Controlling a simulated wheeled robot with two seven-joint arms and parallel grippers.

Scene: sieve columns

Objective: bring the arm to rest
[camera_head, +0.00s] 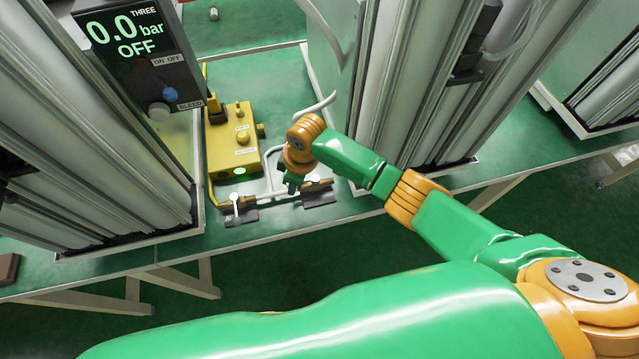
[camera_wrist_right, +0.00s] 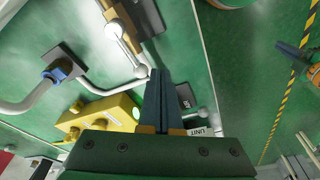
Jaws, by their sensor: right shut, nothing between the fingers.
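My right gripper (camera_head: 292,186) is at the end of my green and orange arm, low over the front part of the bench beside the brass valves and white pipe. In the right wrist view its two dark fingers (camera_wrist_right: 161,78) lie together, with nothing seen between them. A small green and orange part with a dark tip (camera_wrist_right: 291,49) at the right edge of that view looks like my left gripper. It is too small and cut off to tell its jaws. The left gripper does not show in the head view.
A yellow box (camera_head: 232,138) with knobs stands on the green bench (camera_head: 245,38). A valve with a white handle (camera_head: 236,202) lies near the front edge. Tall silver columns (camera_head: 405,85) rise right of the gripper. A display reading 0.0 bar OFF (camera_head: 135,40) stands left.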

